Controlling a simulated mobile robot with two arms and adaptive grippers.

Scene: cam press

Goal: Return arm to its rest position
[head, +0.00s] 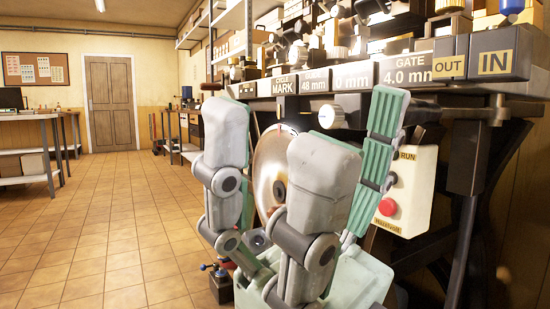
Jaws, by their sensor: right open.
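My right gripper (318,140) fills the middle foreground of the head view. Its pale grey-green fingers point up and stand spread apart. The ribbed green pad of the finger at right is visible. I see nothing held between the fingers. The gripper hides part of the cam press (440,88) behind it. My left gripper is not in view.
The press front carries labels such as GATE 4.0 mm, OUT and IN. A cream control box (415,185) with a red button (387,207) hangs close right of the gripper. A round disc (268,165) shows behind the fingers. Open tiled floor (110,220) lies left.

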